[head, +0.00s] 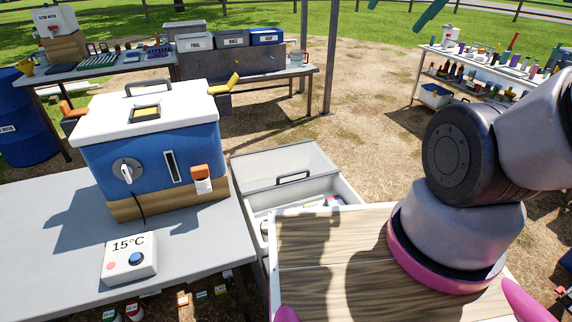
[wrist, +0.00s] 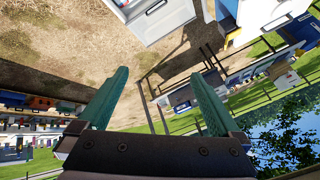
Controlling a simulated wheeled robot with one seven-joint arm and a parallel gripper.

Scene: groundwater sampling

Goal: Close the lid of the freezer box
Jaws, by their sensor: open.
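A grey-white chest (head: 345,187) stands low between the table and a wooden board in the head view. Its lid (head: 268,163), with a dark handle, is raised and tilted back, and several items show inside. I take this as the freezer box. A blue box (head: 150,165) with a white lid (head: 180,97) stands on the table; that lid is down, with orange and yellow latches sticking out. My gripper (wrist: 160,74) is open and empty, its teal fingers spread. In the head view the fingers show at the top edge, apart from the chest.
A 15°C controller (head: 130,260) sits on the grey table (head: 55,215). The wooden-topped surface (head: 325,255) lies in front, beneath my arm. A back bench (head: 130,65) and a right-hand shelf (head: 490,68) hold several items. Bare ground behind the chest is free.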

